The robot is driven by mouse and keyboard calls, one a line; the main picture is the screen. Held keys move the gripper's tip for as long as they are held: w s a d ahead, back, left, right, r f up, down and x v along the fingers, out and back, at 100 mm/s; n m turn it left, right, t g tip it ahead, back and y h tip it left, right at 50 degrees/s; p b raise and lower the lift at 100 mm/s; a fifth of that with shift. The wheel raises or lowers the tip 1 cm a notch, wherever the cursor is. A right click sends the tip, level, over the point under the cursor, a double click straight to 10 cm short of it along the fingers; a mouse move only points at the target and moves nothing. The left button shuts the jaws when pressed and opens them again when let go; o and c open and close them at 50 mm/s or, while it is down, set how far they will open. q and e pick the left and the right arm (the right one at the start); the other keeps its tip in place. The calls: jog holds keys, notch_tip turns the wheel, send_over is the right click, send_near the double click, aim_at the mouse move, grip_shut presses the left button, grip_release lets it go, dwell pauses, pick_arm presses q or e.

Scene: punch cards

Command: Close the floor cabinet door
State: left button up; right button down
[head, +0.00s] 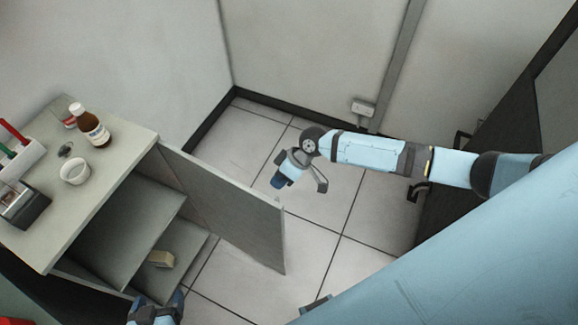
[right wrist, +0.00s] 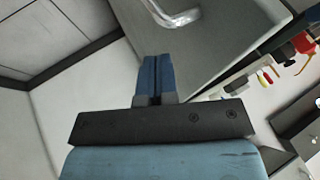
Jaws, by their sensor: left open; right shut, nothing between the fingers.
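The floor cabinet (head: 125,161) stands at the left in the head view, with its shelves exposed. Its grey door (head: 235,212) stands wide open, reaching out to the right over the floor. In the right wrist view the door panel (right wrist: 225,35) fills the upper middle, with a metal handle (right wrist: 172,14) at the top edge. My right gripper (head: 278,183) is shut and empty, beyond the door's far face near its free end; its blue fingers (right wrist: 155,75) point towards the panel. Contact cannot be told. My left gripper (head: 158,302) is open and empty, low in front of the cabinet.
A small beige block (head: 161,258) lies on a lower shelf. Tiled floor (head: 325,215) is clear right of the door. A dark cabinet (head: 480,125) stands at the right.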

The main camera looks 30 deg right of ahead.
jog(key=a, duration=0.1)
jog(key=s+a+p, duration=0.1)
jog(key=s+a, duration=0.1)
jog(key=shift+s+a+f, duration=0.1)
jog(key=shift+a+f, duration=0.15)
jog(key=shift+a, duration=0.15)
jog(key=shift+a, duration=0.1)
